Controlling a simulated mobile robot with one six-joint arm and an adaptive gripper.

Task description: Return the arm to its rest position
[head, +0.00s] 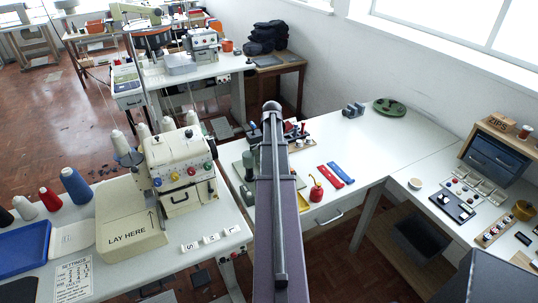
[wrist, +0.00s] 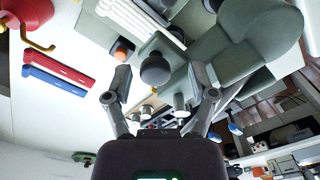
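My arm (head: 274,200) rises through the middle of the head view, over the white bench. My gripper is hidden behind it there. In the wrist view my gripper (wrist: 160,82) is open, its two fingers spread apart with nothing held between them. A dark round knob (wrist: 155,69) on a grey-green machine (wrist: 255,35) shows beyond the fingers. I cannot tell how close the fingertips are to it. In the head view the machine is partly hidden by my arm.
Red (head: 330,176) and blue (head: 341,172) zips and a red oil can (head: 316,188) lie just right of my arm. A cream sewing machine (head: 178,165) stands left. A green round thing (head: 389,107) sits at the back. The bench between is mostly clear.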

